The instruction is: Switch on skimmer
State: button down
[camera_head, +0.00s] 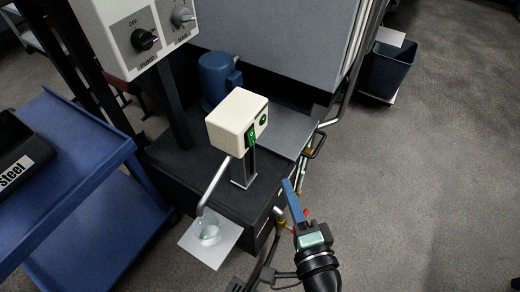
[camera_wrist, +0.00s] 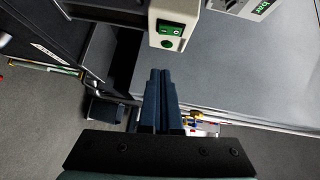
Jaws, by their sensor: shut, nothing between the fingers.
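The skimmer is a cream-white box (camera_head: 232,118) on a short metal post, with a bent tube running down to a clear cup. On its right face are a green rocker switch (camera_head: 251,136) and a round green button or lamp (camera_head: 263,119). In the wrist view the box (camera_wrist: 184,8) is at the top, with the rocker switch (camera_wrist: 171,28) and the round green part (camera_wrist: 167,44) facing me. Whether the lamp is lit I cannot tell. My gripper (camera_head: 287,184) is shut and empty, below and right of the box, apart from it. In the wrist view its fingertips (camera_wrist: 163,73) point toward the switch face.
A control panel (camera_head: 120,35) with a pump knob (camera_head: 145,40) stands behind at upper left. A blue motor (camera_head: 216,80) is behind the skimmer. The clear cup (camera_head: 208,232) sits on a white sheet. Pipes and a red-handled valve are near my gripper.

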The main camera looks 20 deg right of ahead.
send_near(251, 137)
jog(key=w+d+f, duration=0.2)
jog(key=w+d, duration=0.1)
jog(key=d, duration=0.1)
jog(key=w, duration=0.1)
jog(key=w+a, duration=0.1)
jog(key=w+a+p, duration=0.1)
jog(key=shift+w+f, duration=0.2)
jog(key=shift+f, duration=0.2)
